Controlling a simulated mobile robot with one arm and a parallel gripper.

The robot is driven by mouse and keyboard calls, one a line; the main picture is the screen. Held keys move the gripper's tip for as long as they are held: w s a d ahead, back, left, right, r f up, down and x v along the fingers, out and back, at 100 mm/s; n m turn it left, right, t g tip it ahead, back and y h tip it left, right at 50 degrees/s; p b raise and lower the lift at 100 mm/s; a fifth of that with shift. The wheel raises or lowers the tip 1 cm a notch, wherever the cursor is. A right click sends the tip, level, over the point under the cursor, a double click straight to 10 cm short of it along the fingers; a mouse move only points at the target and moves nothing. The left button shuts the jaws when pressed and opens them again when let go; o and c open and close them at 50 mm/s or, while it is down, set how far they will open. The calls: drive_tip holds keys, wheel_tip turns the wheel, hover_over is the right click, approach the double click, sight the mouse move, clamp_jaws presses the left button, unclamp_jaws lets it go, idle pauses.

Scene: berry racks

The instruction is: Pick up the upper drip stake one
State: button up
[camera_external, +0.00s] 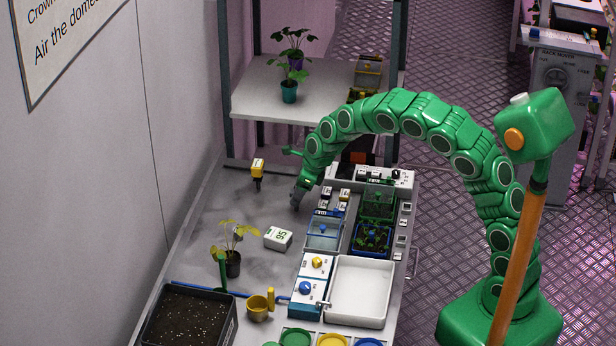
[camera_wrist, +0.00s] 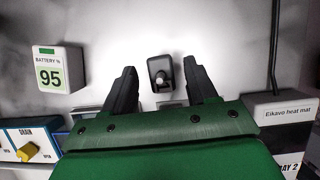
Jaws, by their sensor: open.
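My gripper (camera_external: 297,196) is low over the grey bench, left of the row of small devices. In the wrist view its two dark fingers (camera_wrist: 160,88) are spread apart with nothing held between them. In the external view a yellow-topped piece with a dark lower end (camera_external: 257,168) stands near the wall, left of the gripper. No label marks either as a drip stake.
A white battery box reading 95 (camera_external: 278,238) lies near the gripper; it also shows at left in the wrist view (camera_wrist: 58,72). A potted seedling (camera_external: 232,262) and yellow cup (camera_external: 258,308) stand nearer the front.

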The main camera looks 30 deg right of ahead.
drive_tip(key=shift+x, duration=1.6)
drive_tip(key=shift+w, duration=0.1)
drive_tip(key=shift+c, duration=0.3)
drive_tip(key=c, duration=1)
